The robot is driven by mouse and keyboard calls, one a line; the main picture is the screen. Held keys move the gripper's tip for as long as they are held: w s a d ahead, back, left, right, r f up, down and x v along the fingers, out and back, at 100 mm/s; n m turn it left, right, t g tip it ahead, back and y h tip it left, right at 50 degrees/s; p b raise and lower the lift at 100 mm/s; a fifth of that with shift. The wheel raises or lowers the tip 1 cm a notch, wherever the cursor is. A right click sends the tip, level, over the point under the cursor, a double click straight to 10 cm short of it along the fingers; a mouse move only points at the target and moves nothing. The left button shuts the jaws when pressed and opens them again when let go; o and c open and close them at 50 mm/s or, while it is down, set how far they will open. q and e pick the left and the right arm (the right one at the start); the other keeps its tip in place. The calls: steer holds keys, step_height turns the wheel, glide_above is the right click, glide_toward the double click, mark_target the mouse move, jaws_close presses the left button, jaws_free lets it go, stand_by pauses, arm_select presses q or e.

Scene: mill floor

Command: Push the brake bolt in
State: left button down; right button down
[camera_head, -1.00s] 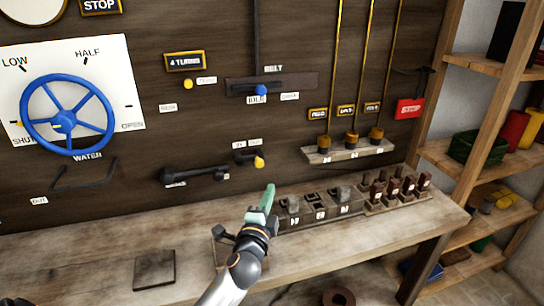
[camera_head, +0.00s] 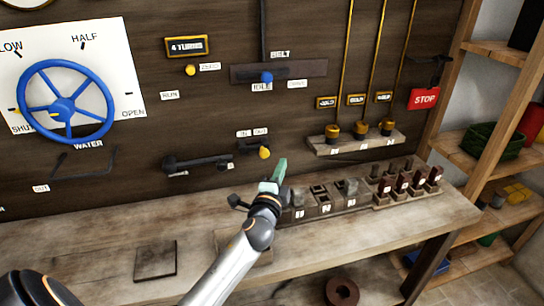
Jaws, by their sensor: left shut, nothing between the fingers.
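The brake bolt appears to be the short black bolt (camera_head: 248,147) with a yellow knob (camera_head: 264,153), on the dark wooden panel under two small labels reading IN and OUT. The knob sits at the right end, below the OUT label. My left gripper (camera_head: 280,168) has pale green fingers that are shut and empty. Its tips show just right of the knob and slightly below it, with a small gap in the picture; I cannot tell the depth between them. My right gripper is not in view.
A black bar (camera_head: 197,165) is mounted left of the bolt. A blue-knobbed belt lever (camera_head: 267,78) is above. A blue water wheel (camera_head: 66,104) is at left. Below, the bench holds a block rack (camera_head: 325,204) right of my gripper; its left part is mostly clear.

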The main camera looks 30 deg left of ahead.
arm_select(q)
steer(key=w+a, duration=0.2)
steer(key=a, duration=0.1)
steer(key=w+a+p, duration=0.1)
steer(key=a, duration=0.1)
steer(key=shift+f, duration=0.2)
steer(key=shift+a, duration=0.1)
stand_by(0.5)
